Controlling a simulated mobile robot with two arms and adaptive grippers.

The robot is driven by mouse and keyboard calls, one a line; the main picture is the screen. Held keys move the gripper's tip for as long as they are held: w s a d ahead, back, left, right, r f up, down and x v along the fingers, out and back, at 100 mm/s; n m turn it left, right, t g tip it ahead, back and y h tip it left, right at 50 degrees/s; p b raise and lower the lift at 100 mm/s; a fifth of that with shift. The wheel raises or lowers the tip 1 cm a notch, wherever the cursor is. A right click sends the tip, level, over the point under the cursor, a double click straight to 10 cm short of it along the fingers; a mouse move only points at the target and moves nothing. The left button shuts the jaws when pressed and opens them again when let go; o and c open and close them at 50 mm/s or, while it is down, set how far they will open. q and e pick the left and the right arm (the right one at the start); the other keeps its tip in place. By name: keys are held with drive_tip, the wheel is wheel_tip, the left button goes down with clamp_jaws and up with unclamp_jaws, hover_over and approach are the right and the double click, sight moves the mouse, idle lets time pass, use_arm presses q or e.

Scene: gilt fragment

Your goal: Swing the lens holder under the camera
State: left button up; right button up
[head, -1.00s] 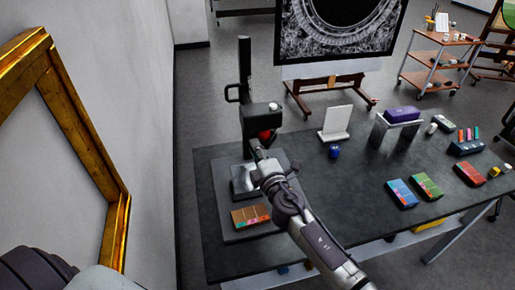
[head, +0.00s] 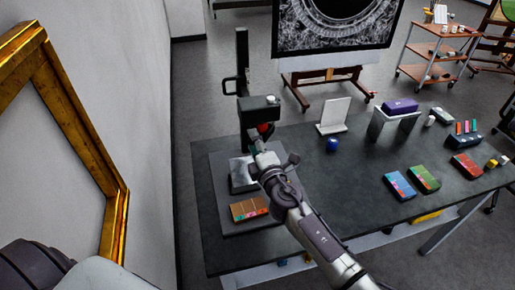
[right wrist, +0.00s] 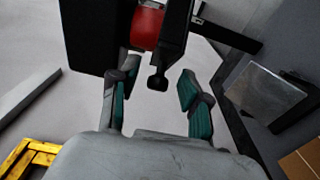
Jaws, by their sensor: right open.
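The camera (head: 260,109) is a dark box on the upright column (head: 242,85) of a copy stand. A red part (head: 264,128) shows under it and is large in the right wrist view (right wrist: 147,26). Beside it there, a dark arm ends in a small tab (right wrist: 157,80), which seems to be the lens holder's handle. My right gripper (head: 257,148) is just below the camera. In the right wrist view my right gripper (right wrist: 155,95) is open, with the tab in line between its fingertips and no clear contact. My left gripper is out of view.
The stand's base (head: 218,190) carries a shiny plate (head: 241,172) and a brown colour-patch box (head: 248,209). A white panel (head: 334,115), a blue jar (head: 332,144) and several coloured boxes stand to the right on the dark table (head: 330,200). A gilt frame (head: 75,110) is at left.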

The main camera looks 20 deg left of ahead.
drive_tip(key=v, duration=1.1)
drive_tip(key=shift+s+d, duration=0.25)
drive_tip(key=shift+s, duration=0.05)
